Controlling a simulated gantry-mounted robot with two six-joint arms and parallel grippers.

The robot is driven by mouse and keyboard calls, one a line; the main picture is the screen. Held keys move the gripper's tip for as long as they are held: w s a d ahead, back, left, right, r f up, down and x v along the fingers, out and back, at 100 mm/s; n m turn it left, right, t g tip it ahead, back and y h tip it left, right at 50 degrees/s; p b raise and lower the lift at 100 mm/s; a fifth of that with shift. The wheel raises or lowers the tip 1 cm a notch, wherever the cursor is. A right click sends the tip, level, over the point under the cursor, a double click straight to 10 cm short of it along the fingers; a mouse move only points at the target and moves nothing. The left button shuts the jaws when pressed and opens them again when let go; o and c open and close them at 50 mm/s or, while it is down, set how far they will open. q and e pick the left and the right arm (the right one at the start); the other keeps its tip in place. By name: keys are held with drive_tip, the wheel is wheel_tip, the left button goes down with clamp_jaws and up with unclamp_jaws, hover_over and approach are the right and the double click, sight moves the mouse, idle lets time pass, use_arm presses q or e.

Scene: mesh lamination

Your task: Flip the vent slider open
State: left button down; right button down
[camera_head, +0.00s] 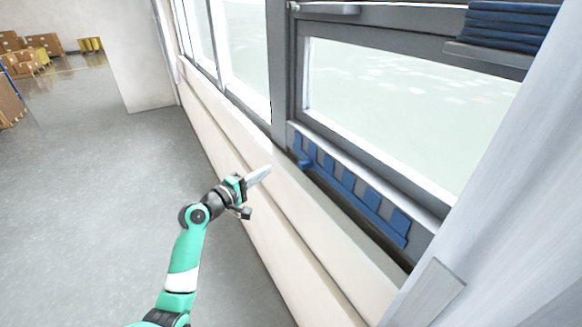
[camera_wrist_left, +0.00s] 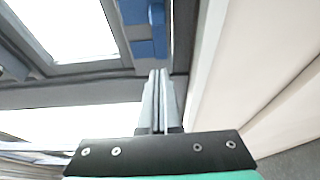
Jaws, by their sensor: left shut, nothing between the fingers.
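The vent is a row of blue slats (camera_head: 350,183) along the grey lower window frame in the head view. Part of the blue vent (camera_wrist_left: 146,30) also shows at the top of the left wrist view. My left gripper (camera_head: 268,169) is shut and empty, to the left of the blue end piece and apart from it. Its closed fingers (camera_wrist_left: 158,75) point toward the blue vent in the wrist view. My right gripper is not in view.
The window (camera_head: 405,95) stands above the vent, with a cream wall panel (camera_head: 300,235) below it. A white curtain-like surface (camera_head: 520,200) is at the right. Dark blue folded material (camera_head: 505,25) hangs at the top right. Grey floor (camera_head: 90,210) lies open at the left.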

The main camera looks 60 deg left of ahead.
sight(310, 165)
use_arm(q)
drive_tip(key=b+x, duration=0.2)
drive_tip(key=x, duration=0.8)
drive_tip(key=shift+w, duration=0.15)
drive_tip(key=d+p, duration=0.1)
drive_tip(key=d, duration=0.2)
drive_tip(key=shift+d+r, duration=0.1)
drive_tip(key=shift+d, duration=0.15)
drive_tip(key=shift+d+p, duration=0.3)
drive_tip(key=shift+d+r+p, duration=0.15)
drive_tip(key=shift+d+p, duration=0.05)
drive_tip(key=shift+p, duration=0.15)
drive_tip(key=d+p, duration=0.3)
drive_tip(key=shift+w+d+p, duration=0.1)
drive_tip(key=shift+d+p, duration=0.2)
drive_tip(key=shift+d, duration=0.3)
